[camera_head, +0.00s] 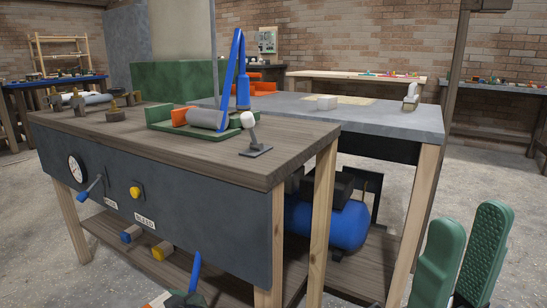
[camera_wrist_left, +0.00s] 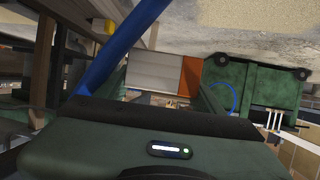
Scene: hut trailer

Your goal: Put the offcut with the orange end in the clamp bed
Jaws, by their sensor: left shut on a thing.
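My left gripper (camera_wrist_left: 165,90) is shut on a grey offcut (camera_wrist_left: 152,72) with an orange end (camera_wrist_left: 190,77), seen close up in the left wrist view. In the head view, only a bit of green, white and orange (camera_head: 178,299) shows at the bottom edge, so the grip is mostly hidden there. A green clamp bed (camera_head: 158,113) lies on the wooden bench top, with an orange block (camera_head: 181,117) and a grey cylinder (camera_head: 208,119) in it. My right gripper (camera_head: 463,258) has its two green fingers apart, empty, right of the bench.
The wooden bench (camera_head: 110,140) has a dark front panel with a gauge (camera_head: 75,168), a blue lever (camera_head: 92,187) and a yellow knob (camera_head: 135,192). A white-knobbed lever (camera_head: 250,130) stands beside the clamp bed. A blue tank (camera_head: 335,222) sits below. Floor at right is clear.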

